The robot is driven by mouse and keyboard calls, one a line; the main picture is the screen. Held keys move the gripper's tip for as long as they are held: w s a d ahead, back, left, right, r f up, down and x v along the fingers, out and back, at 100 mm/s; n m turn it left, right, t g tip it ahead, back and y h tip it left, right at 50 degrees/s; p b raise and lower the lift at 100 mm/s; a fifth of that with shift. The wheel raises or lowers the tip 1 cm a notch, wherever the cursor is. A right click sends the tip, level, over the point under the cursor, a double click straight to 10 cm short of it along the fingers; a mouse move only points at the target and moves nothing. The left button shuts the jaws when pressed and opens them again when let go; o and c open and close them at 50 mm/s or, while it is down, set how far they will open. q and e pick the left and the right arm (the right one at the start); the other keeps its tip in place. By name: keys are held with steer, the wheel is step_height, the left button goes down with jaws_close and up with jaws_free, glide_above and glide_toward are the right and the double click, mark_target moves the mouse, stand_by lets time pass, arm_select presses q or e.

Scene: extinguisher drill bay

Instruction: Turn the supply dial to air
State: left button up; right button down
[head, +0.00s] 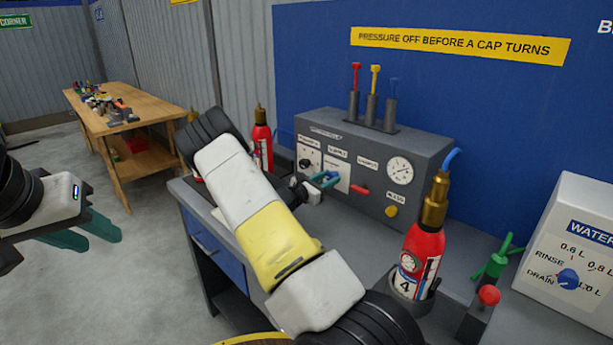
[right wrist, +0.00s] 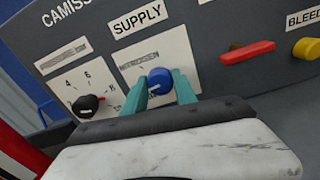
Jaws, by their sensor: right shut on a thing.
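The supply dial (right wrist: 159,80) is a round blue knob under the SUPPLY label on the grey panel (head: 420,145). My right gripper (right wrist: 160,88) is shut on it, with one teal finger on each side of the knob. In the head view my right gripper (head: 325,180) reaches the panel front and mostly hides the dial. My left gripper (head: 95,232) hangs in the air at the left, fingers apart and empty, away from the panel.
A black knob (right wrist: 88,102) on a numbered scale sits left of the dial; a red lever (right wrist: 247,52) and yellow knob (right wrist: 306,48) sit right. A red extinguisher (head: 424,250) stands near my right arm. A wooden table (head: 150,123) stands far left.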

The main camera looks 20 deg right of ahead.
steer(key=n, duration=0.3)
steer(key=shift+n, duration=2.2)
steer(key=c, duration=1)
jaws_free()
steer(key=v, duration=0.8)
